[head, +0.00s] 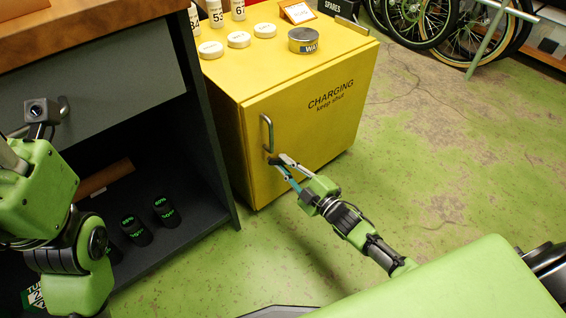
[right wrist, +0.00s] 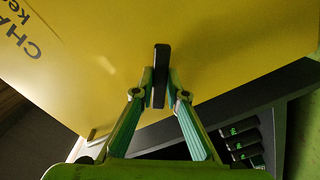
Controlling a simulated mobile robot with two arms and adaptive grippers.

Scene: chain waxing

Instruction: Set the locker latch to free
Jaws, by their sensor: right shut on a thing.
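The yellow locker (head: 312,125), lettered "CHARGING keep shut", stands at the centre of the head view with its door closed. A grey bar handle (head: 267,133) is on the door near its left edge. Just below it, my right gripper (head: 279,163) is at the door. In the right wrist view, my right gripper (right wrist: 160,88) is shut on the dark, narrow latch (right wrist: 161,62), one finger on each side. In the head view the fingers mostly hide the latch, and its setting cannot be read. My left arm shows at the left; its fingers are not visible.
White round tins (head: 238,40), a grey wax tin (head: 304,41) and bottles stand on the locker top. A dark open shelf (head: 190,215) with several black cylinders (head: 136,231) is left of the locker. Green floor (head: 430,170) is clear to the right; bicycle wheels (head: 420,15) stand behind.

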